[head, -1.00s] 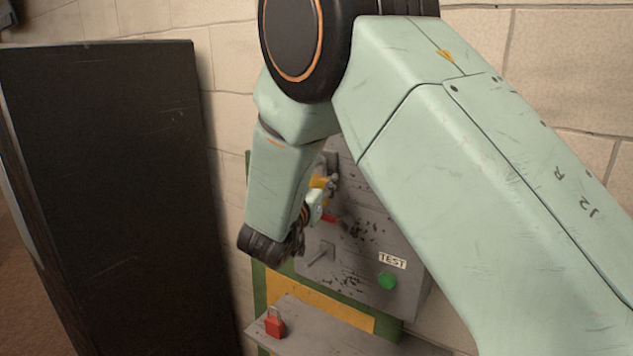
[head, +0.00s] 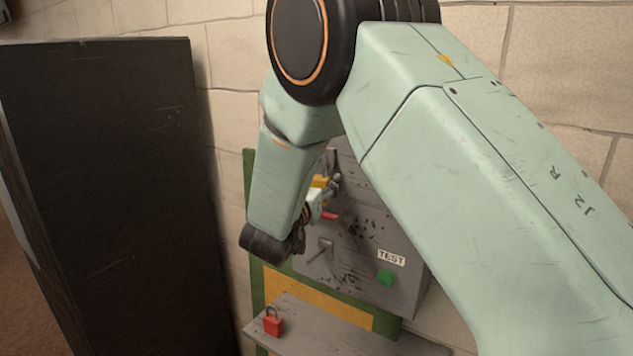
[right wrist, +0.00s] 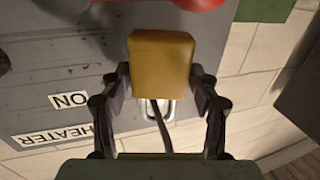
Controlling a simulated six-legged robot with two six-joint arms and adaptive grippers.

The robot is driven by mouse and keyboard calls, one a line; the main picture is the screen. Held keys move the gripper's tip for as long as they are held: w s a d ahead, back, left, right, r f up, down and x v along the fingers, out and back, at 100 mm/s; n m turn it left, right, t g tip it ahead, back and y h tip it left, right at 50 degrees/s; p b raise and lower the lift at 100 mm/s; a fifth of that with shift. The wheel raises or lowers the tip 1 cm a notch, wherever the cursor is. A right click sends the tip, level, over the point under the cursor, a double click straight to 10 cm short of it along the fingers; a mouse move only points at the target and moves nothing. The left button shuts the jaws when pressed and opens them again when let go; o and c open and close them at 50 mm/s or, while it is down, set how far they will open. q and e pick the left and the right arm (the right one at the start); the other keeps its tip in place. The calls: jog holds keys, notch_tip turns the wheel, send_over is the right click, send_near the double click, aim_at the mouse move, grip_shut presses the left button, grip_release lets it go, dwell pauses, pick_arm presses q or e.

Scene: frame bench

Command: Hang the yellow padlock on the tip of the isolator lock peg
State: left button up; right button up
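My right gripper (right wrist: 160,75) has its two fingers against the sides of the yellow padlock (right wrist: 160,62) and holds it in front of the grey panel. In the head view only a small part of the padlock (head: 320,181) shows beside my right gripper (head: 333,186), behind my own forearm. The grey shackle points toward the bottom of the right wrist view. A thin dark bar shows by the shackle; I cannot tell whether it passes through it, or whether it is the isolator lock peg. My left gripper is not in view.
A red handle (right wrist: 187,4) lies close to the padlock. The grey panel (head: 352,275) carries a grey lever, a green button (head: 386,277) and a TEST label (head: 391,257). A red padlock (head: 272,322) stands on the shelf (head: 310,335) below. A tall dark cabinet (head: 110,180) stands left.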

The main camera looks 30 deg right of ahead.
jog(key=shift+o, duration=0.7)
jog(key=shift+a, duration=0.15)
jog(key=shift+s+r, duration=0.15)
jog(key=shift+s, duration=0.05)
jog(key=shift+w+d+r, duration=0.1)
jog(key=shift+d+r, duration=0.1)
jog(key=shift+r, duration=0.1)
jog(key=r, duration=0.8)
jog(key=shift+s+a+r, duration=0.2)
jog(key=shift+s+r, duration=0.05)
jog(key=shift+r, duration=0.3)
jog(key=shift+w+d+r, duration=0.1)
jog(key=shift+w, duration=0.1)
